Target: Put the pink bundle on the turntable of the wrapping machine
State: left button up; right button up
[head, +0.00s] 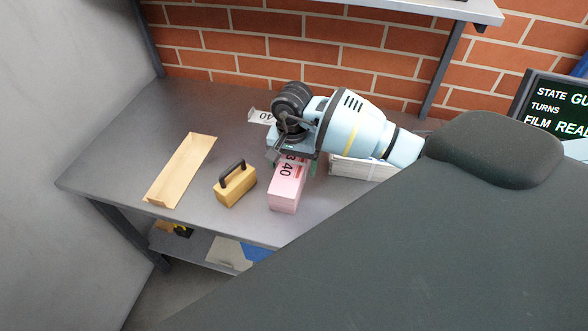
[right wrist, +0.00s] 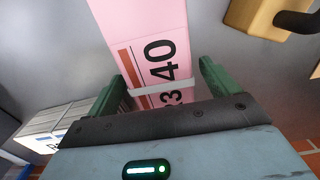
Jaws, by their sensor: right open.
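The pink bundle (head: 287,196) lies on the grey table (head: 120,130) near its front edge, with a printed label and a pale band around it. My right gripper (head: 290,158) is over the far part of the bundle and hides it. In the right wrist view, its green fingers (right wrist: 163,88) are open, one on each side of the pink bundle (right wrist: 140,40), with gaps visible beside it. I cannot tell how deep the fingers reach. My left gripper is not in view. A display panel (head: 558,112) with text about turns and film stands at the right. The turntable does not show.
A wooden block with a black handle (head: 237,187) stands left of the bundle, and a cardboard tray (head: 182,170) farther left. A white paper stack (head: 350,169) is on the right. Another label marked 40 (head: 261,116) shows behind my gripper. A brick wall and shelf are behind.

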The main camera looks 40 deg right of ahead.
jog(key=shift+f, duration=0.9)
jog(key=c, duration=1.7)
jog(key=shift+w+r, duration=0.1)
jog(key=shift+r, duration=0.05)
jog(key=shift+c, duration=0.7)
jog(key=shift+r, duration=1.75)
jog(key=s+a+r, duration=0.1)
jog(key=s+a, duration=0.7)
jog(key=s, duration=0.5)
jog(key=shift+s+a+r+b, duration=0.15)
jog(key=shift+s+r+b, duration=0.05)
jog(key=shift+s+b, duration=0.2)
